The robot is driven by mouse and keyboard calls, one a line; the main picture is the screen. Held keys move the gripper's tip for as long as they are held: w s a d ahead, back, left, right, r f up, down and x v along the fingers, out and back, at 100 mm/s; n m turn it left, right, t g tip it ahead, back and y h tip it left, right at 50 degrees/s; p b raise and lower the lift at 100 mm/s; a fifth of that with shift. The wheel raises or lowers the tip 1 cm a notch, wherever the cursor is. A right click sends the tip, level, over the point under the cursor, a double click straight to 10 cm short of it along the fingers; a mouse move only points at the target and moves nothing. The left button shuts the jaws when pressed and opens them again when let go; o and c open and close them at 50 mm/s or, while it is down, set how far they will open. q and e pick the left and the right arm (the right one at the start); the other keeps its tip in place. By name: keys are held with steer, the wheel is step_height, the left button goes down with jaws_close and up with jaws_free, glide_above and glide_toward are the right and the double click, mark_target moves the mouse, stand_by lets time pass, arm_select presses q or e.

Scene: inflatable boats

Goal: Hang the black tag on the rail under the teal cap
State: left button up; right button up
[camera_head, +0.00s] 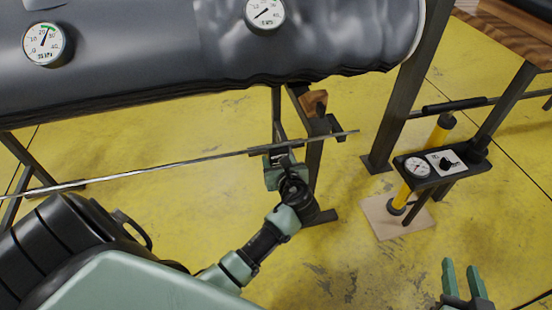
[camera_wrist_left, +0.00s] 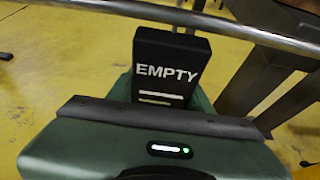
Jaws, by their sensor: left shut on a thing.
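My left gripper (camera_head: 279,160) is shut on the black tag and holds it close to the thin metal rail (camera_head: 150,170). In the left wrist view the black tag (camera_wrist_left: 168,68) stands upright between my fingers, its white word EMPTY facing the camera. The rail (camera_wrist_left: 180,16) runs just above the tag's top edge there; I cannot tell whether they touch. My right gripper (camera_head: 463,282) is open and empty at the lower right. I cannot make out a teal cap.
A dark grey inflatable tube (camera_head: 170,50) with two round gauges lies above the rail on a metal stand. A yellow pump (camera_head: 442,128) stands on a wooden board (camera_head: 378,220) at the right, beside a small gauge panel (camera_head: 445,168).

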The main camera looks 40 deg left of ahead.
arm_select(q)
steer(key=shift+s+d, duration=0.25)
steer(key=shift+d, duration=0.1)
steer(key=shift+f, duration=0.75)
arm_select(e)
steer(key=shift+w+a+r+t, duration=0.2)
steer(key=shift+r+t, duration=0.15)
steer(key=shift+r, duration=0.15)
steer(key=shift+w+a+r+t, duration=0.1)
steer(key=shift+w+r+t, duration=0.1)
steer(key=shift+r+t, duration=0.25)
arm_select(q)
steer(key=o, duration=1.5)
steer(key=shift+s, duration=0.1)
steer(key=shift+p+v, duration=1.25)
steer(key=shift+v, duration=2.55)
arm_select(e)
steer(key=s+d+f+g+h, duration=0.1)
steer(key=s+d+f+g, duration=0.3)
steer(key=s+f+g, duration=0.3)
steer(key=shift+s+f+g+h, duration=0.35)
steer(key=shift+s+f, duration=0.7)
steer(key=shift+f, duration=0.5)
